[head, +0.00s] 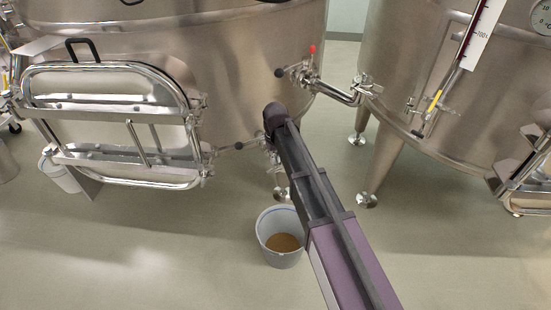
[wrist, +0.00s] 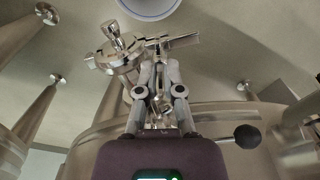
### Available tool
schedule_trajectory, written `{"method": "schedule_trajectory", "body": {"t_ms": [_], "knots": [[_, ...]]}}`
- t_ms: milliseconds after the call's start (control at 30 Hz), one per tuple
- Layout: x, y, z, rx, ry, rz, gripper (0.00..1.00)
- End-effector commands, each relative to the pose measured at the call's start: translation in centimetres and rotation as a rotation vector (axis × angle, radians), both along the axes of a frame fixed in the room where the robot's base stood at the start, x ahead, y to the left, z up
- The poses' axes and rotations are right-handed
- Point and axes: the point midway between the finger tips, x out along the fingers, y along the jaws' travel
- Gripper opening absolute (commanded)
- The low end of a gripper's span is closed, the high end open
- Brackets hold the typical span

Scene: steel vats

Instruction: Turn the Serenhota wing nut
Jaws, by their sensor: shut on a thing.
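In the wrist view my gripper (wrist: 158,68) has both fingers closed around a small shiny metal part of the fitting, which I take to be the wing nut (wrist: 158,82). The fingers hide much of it, and no name label is readable. The steel fitting (wrist: 126,56) with its round clamp and short stub is just beyond and to the left of the fingertips. In the head view my arm covers the gripper and most of the fitting (head: 270,157), low on the front of the left vat (head: 220,95).
A white bucket (head: 283,261) with brown contents stands on the floor below the fitting. A black-knobbed lever (head: 238,146) is left of my arm; its knob (wrist: 247,136) is at the right in the wrist view. The right vat (head: 410,75) and a pipe (head: 335,93) are nearby.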

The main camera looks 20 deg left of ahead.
Motion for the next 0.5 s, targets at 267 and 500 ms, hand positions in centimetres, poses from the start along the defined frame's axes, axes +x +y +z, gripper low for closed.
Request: {"method": "schedule_trajectory", "body": {"t_ms": [267, 500], "knots": [[-0.07, -0.02, -0.02, 0.0, 0.001, -0.001, 0.18], [-0.03, -0.01, -0.01, -0.001, 0.001, -0.002, 0.44]]}}
